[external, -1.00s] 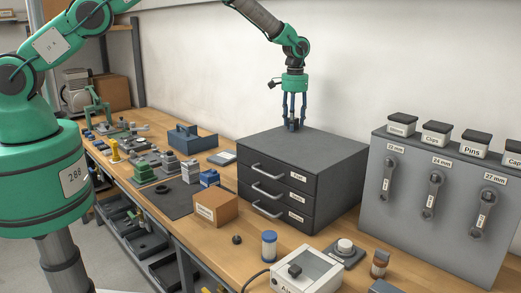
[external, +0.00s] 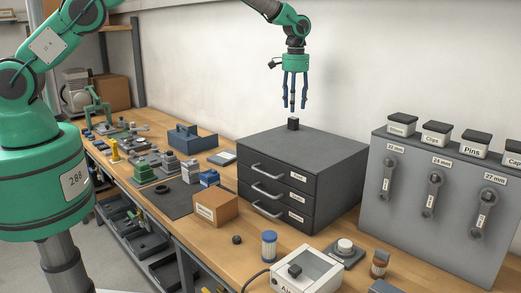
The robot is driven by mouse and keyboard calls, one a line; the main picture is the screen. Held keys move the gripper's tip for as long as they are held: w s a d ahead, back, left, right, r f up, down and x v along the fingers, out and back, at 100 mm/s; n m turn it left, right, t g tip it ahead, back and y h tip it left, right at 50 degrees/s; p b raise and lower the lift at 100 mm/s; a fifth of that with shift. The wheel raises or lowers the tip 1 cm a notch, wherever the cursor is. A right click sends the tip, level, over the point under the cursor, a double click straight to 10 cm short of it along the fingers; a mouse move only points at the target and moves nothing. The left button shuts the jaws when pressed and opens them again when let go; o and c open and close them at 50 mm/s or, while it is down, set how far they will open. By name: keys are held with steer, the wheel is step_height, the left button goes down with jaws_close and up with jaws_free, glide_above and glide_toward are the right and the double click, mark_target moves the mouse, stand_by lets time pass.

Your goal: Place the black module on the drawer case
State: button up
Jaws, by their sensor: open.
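The black module (external: 293,124) is a small dark block. It sits on top of the dark grey drawer case (external: 270,147), toward the back of its upper face. The drawer case has several drawers with light handles and white labels. My gripper (external: 293,106) is open and empty, pointing down a little above the module, with a gap between its fingertips and the block.
A grey panel with wrenches and lidded boxes (external: 440,200) stands to the right of the case. A cardboard box (external: 215,208), a blue-capped jar (external: 269,245) and a white-grey device (external: 308,274) stand in front. Small parts and a blue toolbox (external: 190,139) lie to the left.

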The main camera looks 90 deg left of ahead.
mark_target(294, 118)
steer(key=shift+r+b, duration=0.3)
steer(key=shift+r, duration=2.15)
steer(key=shift+r, duration=0.1)
